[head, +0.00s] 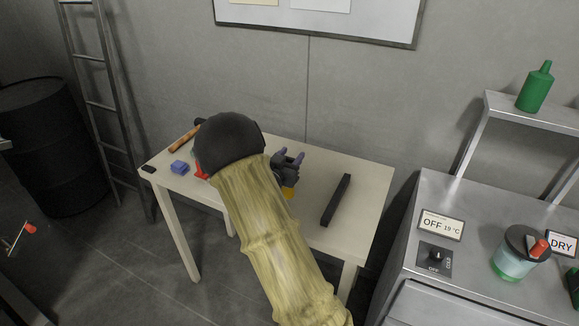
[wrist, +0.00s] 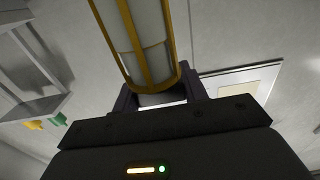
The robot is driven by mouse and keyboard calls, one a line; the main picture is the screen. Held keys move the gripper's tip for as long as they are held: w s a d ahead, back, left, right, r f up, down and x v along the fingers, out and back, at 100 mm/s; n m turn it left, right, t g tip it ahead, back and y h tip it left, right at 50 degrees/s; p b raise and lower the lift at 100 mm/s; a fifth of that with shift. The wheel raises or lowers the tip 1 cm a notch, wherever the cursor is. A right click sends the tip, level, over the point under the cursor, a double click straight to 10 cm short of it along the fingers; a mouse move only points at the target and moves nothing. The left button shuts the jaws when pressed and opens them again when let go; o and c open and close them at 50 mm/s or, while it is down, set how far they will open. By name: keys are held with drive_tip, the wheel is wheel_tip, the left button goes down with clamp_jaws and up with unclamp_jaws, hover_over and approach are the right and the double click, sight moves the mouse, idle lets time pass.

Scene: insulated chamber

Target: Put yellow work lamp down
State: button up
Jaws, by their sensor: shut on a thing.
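The yellow work lamp (wrist: 143,38), a pale tube in a yellow cage, is between the two dark fingers of my gripper (wrist: 160,92) in the wrist view. My gripper is shut on it near its dark end. In the head view my gripper (head: 290,160) is over the cream table (head: 310,228), and my arm covers much of the table. A small yellow patch (head: 288,192) shows beside my arm there; I cannot tell whether it is part of the lamp or whether the lamp touches the table.
On the table are a black bar (head: 336,200) at the right, a blue block (head: 180,167) at the left, and a brown-handled tool (head: 185,138) at the back left. A red thing (head: 201,173) is partly hidden by my arm. Bare tabletop shows around the bar.

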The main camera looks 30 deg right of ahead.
drive_tip(key=shift+f, duration=1.85)
drive_tip(key=shift+f, duration=0.2)
drive_tip(key=o, duration=1.3)
drive_tip(key=shift+r, duration=0.2)
drive_tip(key=b+v, duration=0.2)
drive_tip(key=v, duration=1)
